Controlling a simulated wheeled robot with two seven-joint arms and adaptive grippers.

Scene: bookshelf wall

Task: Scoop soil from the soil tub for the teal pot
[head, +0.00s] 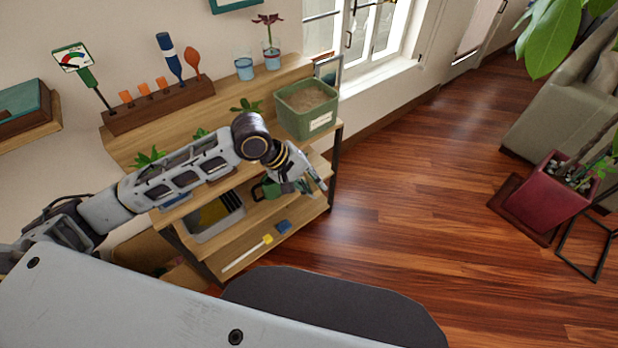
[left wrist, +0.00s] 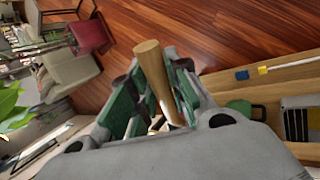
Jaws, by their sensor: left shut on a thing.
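The green soil tub (head: 291,122), filled with brown soil and bearing a pale label, stands at the right end of the shelf top in the head view. My left gripper (head: 305,181) is below and in front of the tub, apart from it. In the left wrist view the left gripper (left wrist: 152,105) is shut on a round wooden handle (left wrist: 152,65). The rest of that tool is hidden by the gripper. Small green plants (head: 150,158) show behind my left arm, but I cannot make out the teal pot. My right gripper is not in view.
A wooden tool rack (head: 160,107) stands at the back of the shelf. Two glasses (head: 244,68) stand behind the tub.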

